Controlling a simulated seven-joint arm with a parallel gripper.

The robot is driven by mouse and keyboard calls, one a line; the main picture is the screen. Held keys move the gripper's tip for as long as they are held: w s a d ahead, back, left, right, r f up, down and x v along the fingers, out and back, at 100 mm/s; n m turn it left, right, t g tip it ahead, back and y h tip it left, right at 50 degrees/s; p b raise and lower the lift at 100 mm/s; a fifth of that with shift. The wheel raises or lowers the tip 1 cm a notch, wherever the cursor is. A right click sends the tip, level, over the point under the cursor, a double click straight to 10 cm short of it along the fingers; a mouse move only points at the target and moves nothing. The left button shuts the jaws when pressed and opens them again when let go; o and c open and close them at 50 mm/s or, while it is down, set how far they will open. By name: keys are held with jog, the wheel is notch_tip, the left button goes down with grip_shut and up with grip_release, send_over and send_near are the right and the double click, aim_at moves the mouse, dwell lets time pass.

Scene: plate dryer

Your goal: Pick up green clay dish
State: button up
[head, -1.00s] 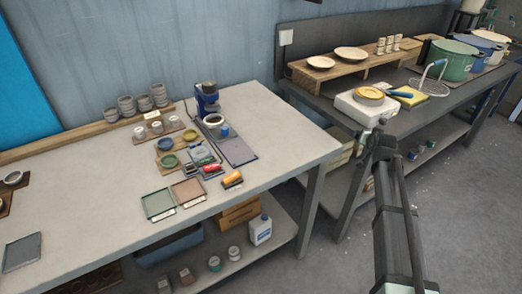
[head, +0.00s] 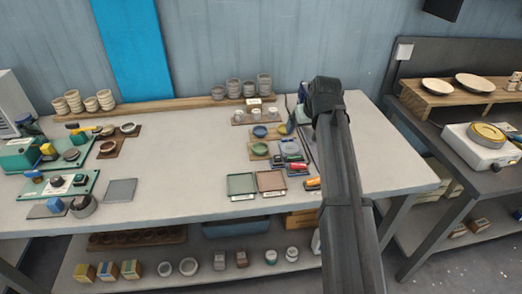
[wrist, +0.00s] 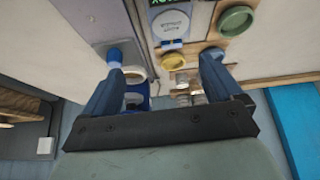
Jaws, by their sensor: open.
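The green clay dish (head: 259,149) sits on a small wooden board on the grey table, left of my arm in the head view. In the wrist view a round green dish (wrist: 236,20) shows at the upper right, beyond the right finger. My gripper (wrist: 163,56) is open, its two blue fingers wide apart, with nothing held between them. It is apart from the dish. In the head view my dark arm rises in front of the table and hides most of the gripper.
A blue dish (head: 260,131) and a yellow dish (head: 283,128) lie just behind the green one. Green (head: 241,184) and brown (head: 271,181) square trays lie in front. Grey stacked cups (head: 249,88) stand at the back.

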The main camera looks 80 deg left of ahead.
jog(key=s+d+r+n+g+h, duration=0.1)
jog(key=s+r+n, duration=0.15)
jog(key=s, duration=0.85)
send_near(259, 149)
jog(key=shift+s+a+f+h, duration=0.15)
jog(key=shift+f+h, duration=0.15)
jog(key=shift+f, duration=0.65)
jog(key=shift+a+x, duration=0.2)
jog(key=shift+x, duration=1.1)
jog(key=shift+a+x, duration=0.15)
jog(key=shift+x, duration=1.15)
jog(key=shift+r, duration=0.1)
jog(key=c, duration=1.1)
jog(key=shift+c, duration=0.2)
